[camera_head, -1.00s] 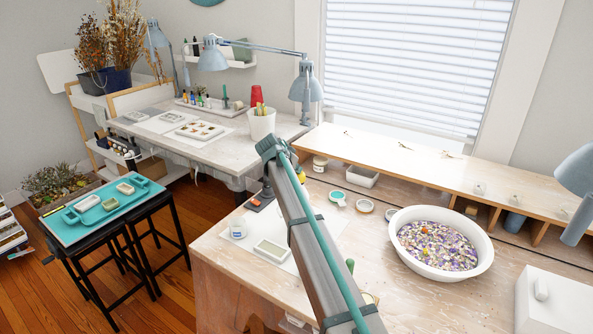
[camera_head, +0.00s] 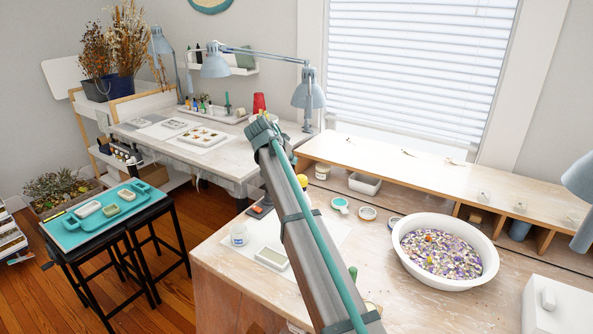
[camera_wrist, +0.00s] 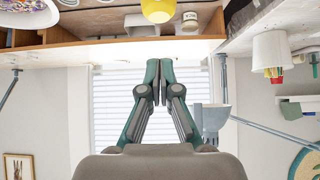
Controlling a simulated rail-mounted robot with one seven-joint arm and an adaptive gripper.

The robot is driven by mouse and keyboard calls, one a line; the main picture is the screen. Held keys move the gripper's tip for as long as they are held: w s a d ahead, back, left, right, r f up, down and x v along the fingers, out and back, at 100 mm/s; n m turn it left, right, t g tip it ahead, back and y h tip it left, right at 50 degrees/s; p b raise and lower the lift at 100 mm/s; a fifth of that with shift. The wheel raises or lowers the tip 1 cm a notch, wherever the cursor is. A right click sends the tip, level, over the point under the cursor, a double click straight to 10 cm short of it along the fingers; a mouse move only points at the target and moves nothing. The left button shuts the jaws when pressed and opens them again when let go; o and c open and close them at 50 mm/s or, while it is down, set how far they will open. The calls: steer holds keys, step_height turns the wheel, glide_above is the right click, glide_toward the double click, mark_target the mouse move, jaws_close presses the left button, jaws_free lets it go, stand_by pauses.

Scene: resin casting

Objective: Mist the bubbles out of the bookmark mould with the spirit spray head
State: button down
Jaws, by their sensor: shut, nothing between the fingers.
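My gripper (camera_wrist: 159,70) is shut and empty, its teal fingertips together in the wrist view, which looks upside down. In the head view my arm rises across the workbench and its fingers cannot be made out. A pale rectangular mould (camera_head: 271,257) lies on a white sheet on the workbench, left of my arm; I cannot tell if it is the bookmark mould. A small white jar (camera_head: 239,235) stands beside it. A yellow rounded thing (camera_head: 302,181) shows beside my arm and in the wrist view (camera_wrist: 158,9); I cannot tell if it is the spray head.
A white basin (camera_head: 445,284) of colourful petals stands right on the workbench. A raised wooden shelf (camera_head: 430,165) runs along the back. At left, a teal tray (camera_head: 72,237) holds several small moulds. Lamps (camera_head: 309,95) and a white side table (camera_head: 235,155) stand behind.

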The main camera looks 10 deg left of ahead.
steer(key=shift+v, duration=1.65)
